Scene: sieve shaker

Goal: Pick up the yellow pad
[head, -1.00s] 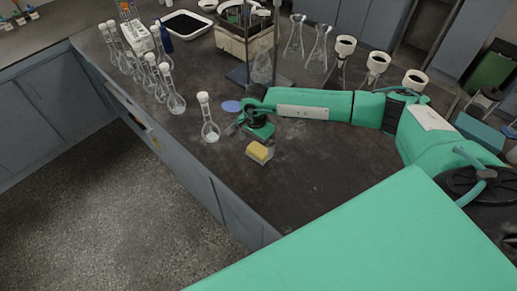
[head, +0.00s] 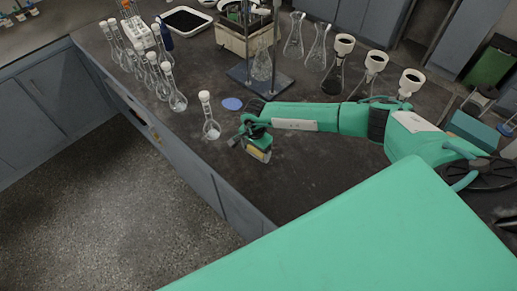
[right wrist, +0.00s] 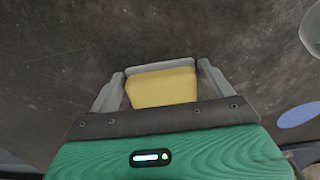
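The yellow pad (right wrist: 162,90) sits in a small pale grey holder (right wrist: 160,65) on the dark bench. In the head view only a yellow strip of the pad (head: 258,155) shows under my right gripper (head: 257,150). In the right wrist view, my right gripper (right wrist: 160,72) has its two fingers spread, one on each side of the pad. Whether the fingers touch the pad or holder I cannot tell. My left gripper is not in view.
A stoppered flask (head: 211,128) stands close left of my right gripper, and a blue disc (head: 232,104) lies behind it. More flasks (head: 176,100) stand at the left edge. A metal stand (head: 262,72) is further back. The bench's front edge is near; bare bench (head: 300,170) lies to the right.

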